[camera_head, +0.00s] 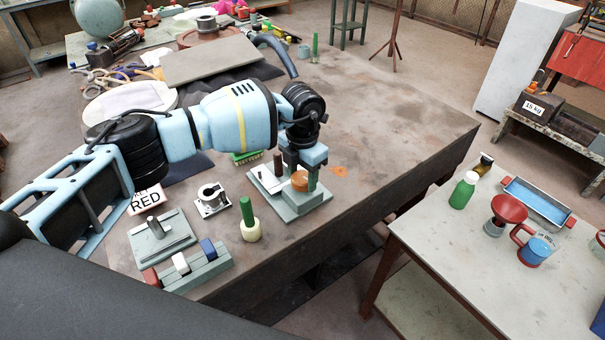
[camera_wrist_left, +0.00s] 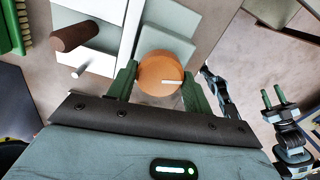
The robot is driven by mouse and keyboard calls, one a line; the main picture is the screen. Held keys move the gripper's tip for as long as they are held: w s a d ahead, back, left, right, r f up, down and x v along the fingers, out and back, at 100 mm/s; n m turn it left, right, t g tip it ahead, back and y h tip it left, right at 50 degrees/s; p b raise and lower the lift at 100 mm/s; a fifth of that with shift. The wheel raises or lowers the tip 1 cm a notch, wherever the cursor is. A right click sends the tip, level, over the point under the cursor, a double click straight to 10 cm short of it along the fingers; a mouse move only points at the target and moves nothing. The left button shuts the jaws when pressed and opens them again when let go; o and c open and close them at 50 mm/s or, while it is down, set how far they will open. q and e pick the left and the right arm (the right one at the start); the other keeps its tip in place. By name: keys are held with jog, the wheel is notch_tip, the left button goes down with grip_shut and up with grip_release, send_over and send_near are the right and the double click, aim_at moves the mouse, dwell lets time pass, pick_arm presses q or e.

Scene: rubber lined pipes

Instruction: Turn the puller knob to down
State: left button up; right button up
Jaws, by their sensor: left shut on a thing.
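The puller knob is an orange round knob (camera_head: 300,181) on a grey-green fixture (camera_head: 310,198) near the table's front edge. In the left wrist view the knob (camera_wrist_left: 163,74) shows a white mark pointing right. My left gripper (camera_head: 299,178) is shut on the knob, with its green fingers on both sides of it in the left wrist view (camera_wrist_left: 160,85). A brown post (camera_wrist_left: 75,36) and a small white pin stand on a white plate beside the knob. My right gripper (camera_wrist_left: 274,97) shows at the right of the left wrist view, its green fingers apart and empty.
The table is clear to the right. A side table (camera_head: 440,235) holds several items.

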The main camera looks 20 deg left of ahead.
pick_arm(q)
jog(key=n, duration=0.4)
jog(key=shift+r+n, duration=0.1)
jog(key=shift+n, duration=0.2)
jog(key=n, duration=0.3)
jog(key=shift+n, duration=0.4)
jog(key=n, duration=1.2)
jog(key=shift+n, duration=0.3)
jog(key=n, duration=0.3)
jog(key=shift+n, duration=0.3)
jog(key=n, duration=0.4)
jog(key=shift+n, duration=1.8)
